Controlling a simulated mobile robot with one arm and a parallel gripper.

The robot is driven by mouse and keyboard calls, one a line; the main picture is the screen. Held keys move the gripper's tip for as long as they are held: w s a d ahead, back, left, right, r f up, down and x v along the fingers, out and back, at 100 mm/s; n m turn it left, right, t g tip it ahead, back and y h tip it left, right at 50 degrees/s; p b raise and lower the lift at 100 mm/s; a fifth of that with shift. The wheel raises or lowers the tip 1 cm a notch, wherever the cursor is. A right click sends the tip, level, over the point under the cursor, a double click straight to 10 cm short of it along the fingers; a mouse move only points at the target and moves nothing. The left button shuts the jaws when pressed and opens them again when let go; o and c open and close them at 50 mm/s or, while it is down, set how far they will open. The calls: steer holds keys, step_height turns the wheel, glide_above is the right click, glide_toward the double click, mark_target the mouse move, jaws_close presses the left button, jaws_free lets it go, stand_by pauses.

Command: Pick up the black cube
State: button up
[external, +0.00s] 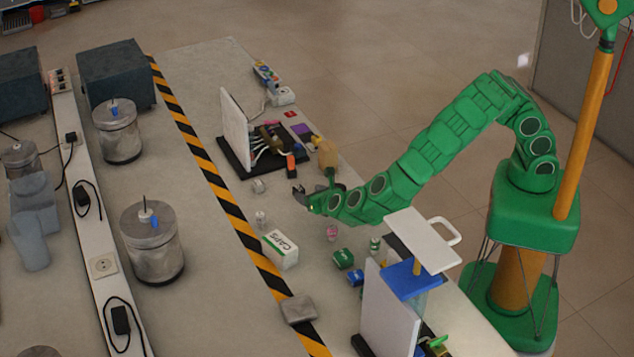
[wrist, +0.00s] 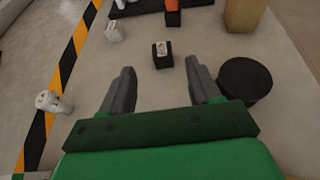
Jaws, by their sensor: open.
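The black cube (wrist: 162,59) rests on the table in the wrist view, with a white label on its top face. It lies just ahead of my gripper (wrist: 160,67), centred between the two grey fingers, which are spread apart with nothing between them. In the external view my gripper (external: 303,197) is low over the table at the end of the green arm. I cannot make out the cube clearly in that view.
A black round object (wrist: 244,78) stands close by my right finger. A small white object (wrist: 113,32) and a pale bottle (wrist: 53,102) are on the left. A black board (external: 237,166) with wires and a tan object (external: 327,154) lie beyond. A white box (external: 280,250) stands nearer the camera.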

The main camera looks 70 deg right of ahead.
mark_target(299, 188)
steer(key=shift+x, duration=3.25)
steer(key=shift+s+d, duration=0.1)
jaws_close()
